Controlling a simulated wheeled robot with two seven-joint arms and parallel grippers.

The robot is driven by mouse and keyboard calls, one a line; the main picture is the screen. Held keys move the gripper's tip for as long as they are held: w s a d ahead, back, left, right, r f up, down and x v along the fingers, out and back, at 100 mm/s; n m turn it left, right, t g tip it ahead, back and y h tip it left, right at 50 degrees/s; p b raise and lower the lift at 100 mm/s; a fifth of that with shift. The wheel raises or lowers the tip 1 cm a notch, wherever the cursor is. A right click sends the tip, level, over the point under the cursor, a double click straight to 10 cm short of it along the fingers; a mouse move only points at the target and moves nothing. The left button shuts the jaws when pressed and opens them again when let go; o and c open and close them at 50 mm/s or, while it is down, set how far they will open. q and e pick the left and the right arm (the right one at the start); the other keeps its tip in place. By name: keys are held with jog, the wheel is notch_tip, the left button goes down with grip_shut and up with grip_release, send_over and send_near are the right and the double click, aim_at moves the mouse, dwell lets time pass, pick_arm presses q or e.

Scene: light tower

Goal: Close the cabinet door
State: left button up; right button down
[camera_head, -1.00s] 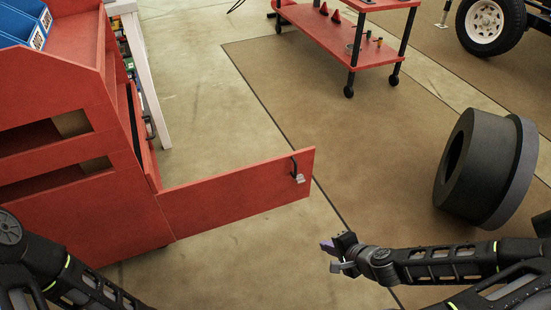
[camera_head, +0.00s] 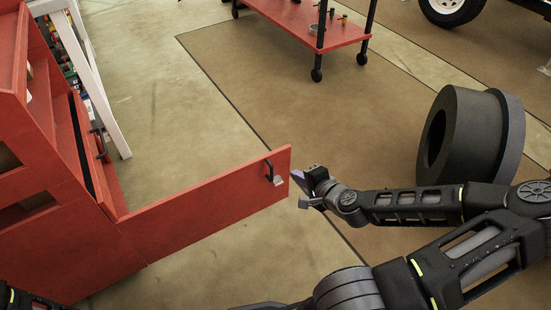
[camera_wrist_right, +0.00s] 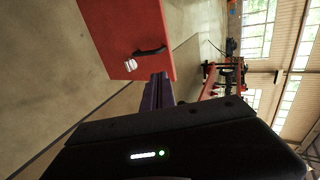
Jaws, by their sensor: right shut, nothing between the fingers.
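The red cabinet (camera_head: 60,235) stands at the left of the head view. Its door (camera_head: 210,208) is swung open and sticks out to the right, with a black handle (camera_head: 269,170) near its free end. The door (camera_wrist_right: 125,30) and its handle (camera_wrist_right: 150,51) also show in the right wrist view. My right gripper (camera_head: 299,188) is shut and empty, close beside the door's free edge. In the wrist view its purple-grey fingers (camera_wrist_right: 158,90) appear near the door's edge; I cannot tell whether they touch it. Of my left arm only a bit shows at the bottom left corner; its gripper is out of view.
A large black tyre-like cylinder (camera_head: 468,138) lies on the floor at the right. A red cart (camera_head: 300,22) on black wheels stands at the back. A white frame (camera_head: 92,80) stands behind the cabinet. The floor beyond the door is clear.

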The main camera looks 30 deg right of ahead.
jog(key=b, duration=0.6)
send_near(271, 157)
notch_tip(271, 157, down, 4)
jog(key=w, duration=0.2)
jog(key=shift+w+d+r, duration=0.1)
jog(key=shift+w+r, duration=0.05)
jog(key=shift+w, duration=0.4)
jog(key=shift+w+d+r, duration=0.1)
jog(key=shift+w+r, duration=0.05)
jog(key=shift+w, duration=0.45)
jog(key=shift+w+r+b, duration=0.15)
jog(key=shift+w+b, duration=0.2)
jog(key=shift+w, duration=0.25)
